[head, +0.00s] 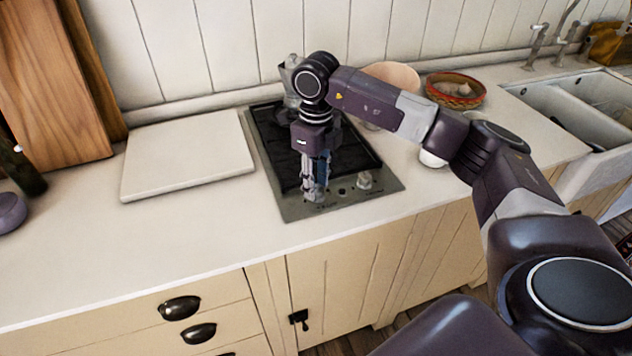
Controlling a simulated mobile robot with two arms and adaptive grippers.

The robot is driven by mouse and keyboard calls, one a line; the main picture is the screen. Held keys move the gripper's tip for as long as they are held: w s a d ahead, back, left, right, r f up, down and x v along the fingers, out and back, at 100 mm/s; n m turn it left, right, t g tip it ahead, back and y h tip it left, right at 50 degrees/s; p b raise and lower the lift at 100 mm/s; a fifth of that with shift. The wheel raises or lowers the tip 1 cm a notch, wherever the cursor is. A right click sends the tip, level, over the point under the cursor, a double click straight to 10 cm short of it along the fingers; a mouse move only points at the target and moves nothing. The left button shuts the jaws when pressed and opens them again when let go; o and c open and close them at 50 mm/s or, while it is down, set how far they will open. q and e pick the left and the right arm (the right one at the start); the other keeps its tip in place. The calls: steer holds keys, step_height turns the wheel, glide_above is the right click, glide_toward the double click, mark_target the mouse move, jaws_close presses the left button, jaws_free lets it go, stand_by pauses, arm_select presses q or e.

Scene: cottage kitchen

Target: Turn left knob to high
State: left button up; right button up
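The cooktop (297,209) is a dark hob with a grey front strip, set into the white counter. My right arm reaches in from the right, and its gripper (315,196) points down over the left part of the front strip. The left knob is mostly hidden behind the fingertips, so its setting does not show. The fingers look close together at the knob, but I cannot tell whether they grip it. The right knob (364,180) stands clear on the strip. My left gripper is not in view.
A metal moka pot (290,75) stands at the back of the hob. A white board (187,154) lies to the left. A pink bowl (392,76), a woven basket (455,88) and a white sink (580,122) are to the right.

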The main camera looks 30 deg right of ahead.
mark_target(317, 187)
steer(key=shift+r, duration=0.15)
step_height(317, 187, up, 12)
stand_by(0.4)
steer(key=shift+s+f, duration=0.1)
steer(key=shift+f, duration=0.15)
